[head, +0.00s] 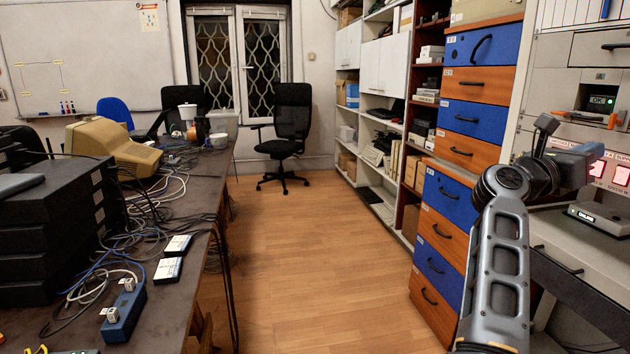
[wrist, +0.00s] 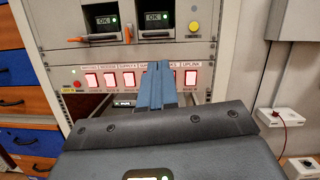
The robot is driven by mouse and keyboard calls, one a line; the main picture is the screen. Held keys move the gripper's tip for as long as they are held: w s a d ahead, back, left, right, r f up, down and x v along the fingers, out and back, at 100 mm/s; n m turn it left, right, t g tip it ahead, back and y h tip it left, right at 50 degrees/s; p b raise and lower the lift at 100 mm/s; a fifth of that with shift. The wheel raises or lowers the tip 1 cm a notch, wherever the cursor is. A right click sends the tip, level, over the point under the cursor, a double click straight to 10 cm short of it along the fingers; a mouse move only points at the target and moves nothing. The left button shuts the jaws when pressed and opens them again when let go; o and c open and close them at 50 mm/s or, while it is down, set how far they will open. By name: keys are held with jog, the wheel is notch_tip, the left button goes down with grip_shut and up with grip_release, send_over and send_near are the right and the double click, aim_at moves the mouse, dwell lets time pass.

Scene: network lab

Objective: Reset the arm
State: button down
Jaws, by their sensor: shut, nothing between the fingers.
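My arm (head: 504,255) rises at the right of the head view and bends at the elbow toward the equipment rack (head: 592,75). My gripper (wrist: 155,85) shows in the wrist view with its two blue-grey fingers together and nothing between them. The fingers point at the rack's row of red-lit switches (wrist: 110,79) and cover part of that row. Whether they touch the panel I cannot tell. Above the row are two small OK screens (wrist: 104,20), orange levers (wrist: 127,33) and a yellow button (wrist: 194,26).
Blue and orange drawers (head: 470,120) stand beside the rack, close to my arm. A cluttered table (head: 190,255) runs along the left. An office chair (head: 293,115) stands at the back. The wooden floor (head: 310,260) between is clear. A white box (wrist: 282,117) is right of the rack.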

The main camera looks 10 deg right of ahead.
jog(key=s+a+f+m+t+y+p, duration=0.2)
jog(key=s+a+f+m+t+y, duration=0.65)
jog(key=m, duration=0.85)
jog(key=s+a+f+m+t+y+p, duration=0.2)
jog(key=s+a+f+m+t+y, duration=0.3)
jog(key=s+a+f+m+t, duration=0.9)
jog(key=s+a+n+g+y+p, duration=0.1)
jog(key=s+a+n+g+y, duration=0.2)
jog(key=s, duration=0.8)
jog(key=s+a+r+n+g+y, duration=0.1)
jog(key=s+a+n+g+y, duration=0.3)
jog(key=s+a, duration=0.5)
jog(key=s+n+g, duration=0.2)
jog(key=n, duration=0.1)
jog(key=shift+s+a+n+p, duration=0.3)
jog(key=shift+s+a+p, duration=0.05)
jog(key=shift+p, duration=0.05)
jog(key=c, duration=1.8)
grip_release()
jog(key=shift+y, duration=0.25)
